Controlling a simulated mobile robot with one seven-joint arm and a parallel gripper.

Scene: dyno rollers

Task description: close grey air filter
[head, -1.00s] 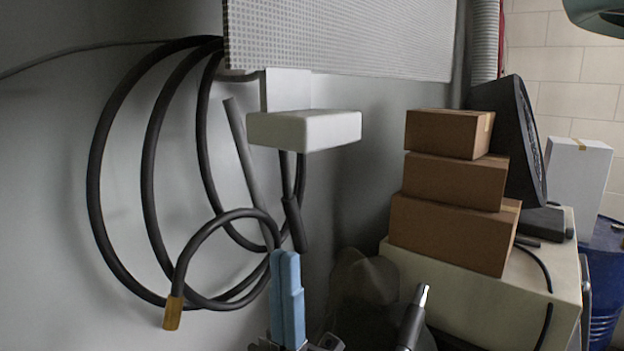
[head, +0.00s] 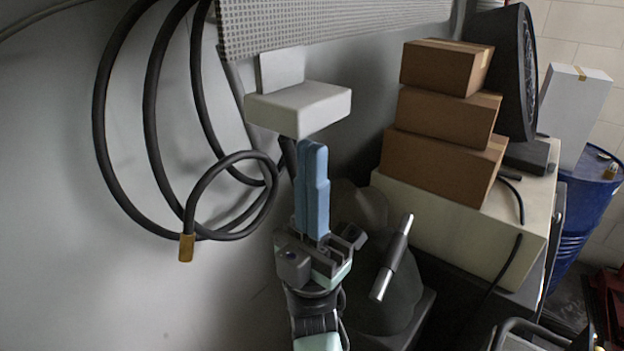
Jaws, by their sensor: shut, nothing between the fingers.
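A pale grey box-like piece (head: 299,107) juts out from the wall in front of an upright plate (head: 281,68) of the same colour. It is the likeliest grey air filter, but I cannot tell for sure. My gripper (head: 313,146) points upward with its two blue fingers shut together and empty. Its tips show right at the lower edge of the grey piece; I cannot tell whether they touch it. The wall behind the piece is partly hidden.
A perforated grey panel (head: 330,22) is above. Black hose (head: 151,130) hangs in loops at left. Brown cartons (head: 445,119) are stacked on a cream cabinet (head: 420,200) at right. A dark rounded machine with a metal-ended handle (head: 392,262) stands close to my gripper's right.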

